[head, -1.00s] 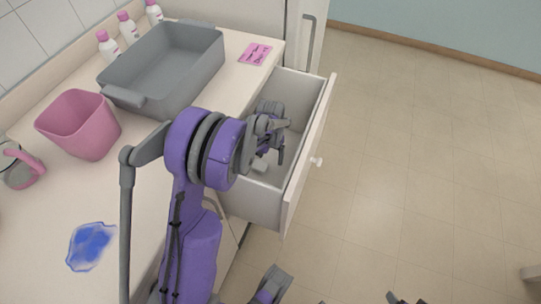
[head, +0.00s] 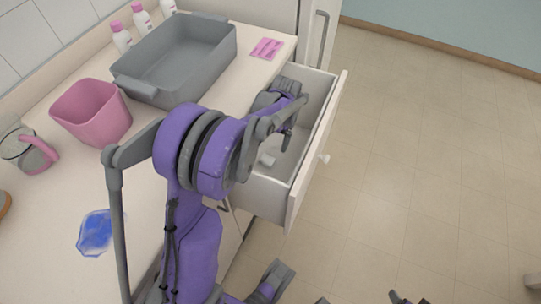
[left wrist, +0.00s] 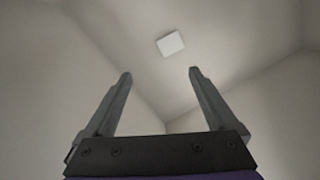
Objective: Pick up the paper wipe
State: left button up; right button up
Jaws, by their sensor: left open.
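The paper wipe (head: 267,160) looks like a small white square lying on the floor of the open drawer (head: 262,191). In the left wrist view the wipe (left wrist: 171,43) lies flat beyond the fingertips, a little right of the middle between them. My left gripper (head: 287,138) reaches into the drawer, and my arm hides part of the drawer. In the left wrist view my left gripper (left wrist: 160,72) is open, with nothing between its fingers. The wipe is apart from both fingers.
The drawer's front panel (head: 318,150) and side walls surround the gripper. On the counter stand a grey tub (head: 150,85), a pink bin (head: 105,118), a glass jug with a pink handle (head: 38,155) and white bottles (head: 142,20).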

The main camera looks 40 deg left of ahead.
aim_at(264, 158)
pick_arm(q)
jog(key=f+m+y+b, duration=0.1)
jog(key=f+m, duration=0.2)
jog(key=m, duration=0.1)
jog(key=a+f+m+y+b, duration=0.1)
jog(key=f+m, duration=0.2)
jog(key=m, duration=0.1)
jog(key=a+f+m+b, duration=0.1)
jog(key=f+m, duration=0.2)
jog(key=m, duration=0.1)
jog(key=shift+w+a+f+g+y+b, duration=0.1)
jog(key=shift+w+f+g+y+b, duration=0.05)
jog(key=shift+f+g+y+b, duration=0.2)
jog(key=shift+f+m+y, duration=0.15)
jog(key=shift+m+y, duration=0.1)
jog(key=shift+m, duration=0.45)
jog(key=shift+a+f+b, duration=0.35)
jog(key=shift+f, duration=0.25)
jog(key=shift+w+b+x, duration=0.15)
jog(key=shift+b+x, duration=0.3)
jog(key=shift+x, duration=1.1)
jog(key=shift+w+b+x, duration=0.15)
jog(key=shift+b+x, duration=0.3)
jog(key=shift+x, duration=1.15)
jog(key=shift+s+d, duration=0.1)
jog(key=shift+s, duration=0.1)
pick_arm(e)
notch_tip(264, 158, down, 8)
jog(key=shift+w+f, duration=0.15)
jog(key=shift+w, duration=0.2)
